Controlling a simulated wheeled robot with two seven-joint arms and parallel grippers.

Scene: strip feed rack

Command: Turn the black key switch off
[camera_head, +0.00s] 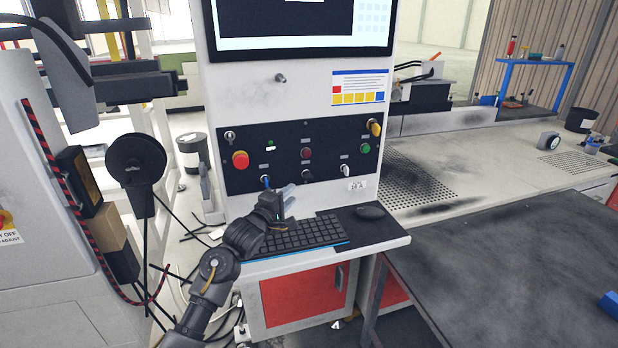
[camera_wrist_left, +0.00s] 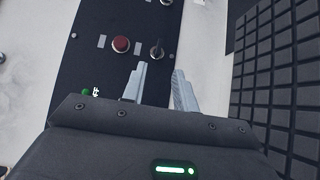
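The black key switch (camera_head: 306,174) is small on the dark control panel (camera_head: 330,130), just below a red button (camera_head: 306,153). In the left wrist view the black key switch (camera_wrist_left: 157,50) stands out from the panel beside the red button (camera_wrist_left: 121,45). My left gripper (camera_head: 289,190) is in front of the panel's lower edge, down and left of the switch. In the left wrist view its fingers (camera_wrist_left: 159,68) are apart with nothing between them, and the switch shows beyond the gap, not touched. The exact angle of the key is too small to tell. My right gripper is out of view.
The panel also bears a red emergency button (camera_head: 240,160), a green button (camera_head: 364,148), a yellow knob (camera_head: 375,127), a blue switch (camera_head: 266,181) and a pale switch (camera_head: 345,170). A keyboard (camera_head: 305,234) and mouse (camera_head: 370,212) lie on the shelf below.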

